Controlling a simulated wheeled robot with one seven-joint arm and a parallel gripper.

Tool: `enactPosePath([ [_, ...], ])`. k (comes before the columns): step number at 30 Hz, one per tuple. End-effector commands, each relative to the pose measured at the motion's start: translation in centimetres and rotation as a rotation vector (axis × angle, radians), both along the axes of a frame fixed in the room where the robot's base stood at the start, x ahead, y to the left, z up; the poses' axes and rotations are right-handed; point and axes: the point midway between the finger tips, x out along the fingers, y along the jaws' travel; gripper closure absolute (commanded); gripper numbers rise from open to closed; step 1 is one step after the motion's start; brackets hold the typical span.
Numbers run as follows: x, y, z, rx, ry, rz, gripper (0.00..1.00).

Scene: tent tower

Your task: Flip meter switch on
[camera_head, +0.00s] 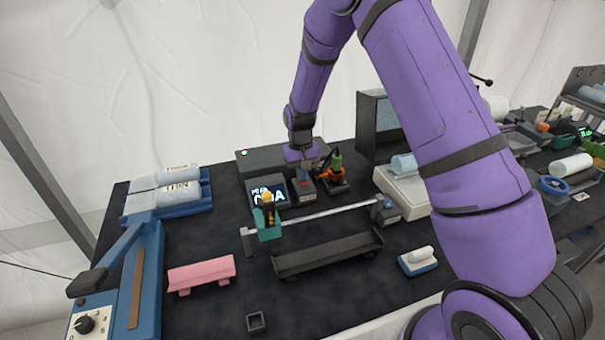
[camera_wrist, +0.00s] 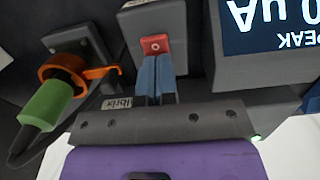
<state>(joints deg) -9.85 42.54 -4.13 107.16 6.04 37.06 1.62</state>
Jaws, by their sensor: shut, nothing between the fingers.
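The meter (camera_head: 268,192) stands near the back middle of the black table with its display lit. In the wrist view its screen (camera_wrist: 268,22) shows upside down, with "0 uA" and "PEAK" readable. A red switch (camera_wrist: 155,44) with a small white ring mark sits on a dark grey box just beside the meter. My gripper (camera_wrist: 154,60) is shut, its blue fingers together with the tips at the near edge of the red switch. I cannot tell whether they touch it. In the head view my gripper (camera_head: 304,178) points down over the switch box (camera_head: 303,192).
A rail with a teal carriage (camera_head: 268,228) runs in front of the meter. A dark trough (camera_head: 326,255) and pink block (camera_head: 202,274) lie nearer. A grey case (camera_head: 262,160) stands behind.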

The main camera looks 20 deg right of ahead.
Motion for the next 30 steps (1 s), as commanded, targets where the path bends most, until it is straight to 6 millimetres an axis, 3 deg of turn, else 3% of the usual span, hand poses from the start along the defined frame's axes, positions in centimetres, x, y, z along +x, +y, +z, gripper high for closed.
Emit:
enactPosePath([
  [1, -0.4, 0.0, -1.0, -0.002, 0.009, 0.000, 1.00],
  [23, -2.2, 0.1, -0.6, -0.002, 0.023, 0.001, 1.00],
  [30, -1.8, -0.1, 1.0, -0.001, 0.014, 0.001, 1.00],
])
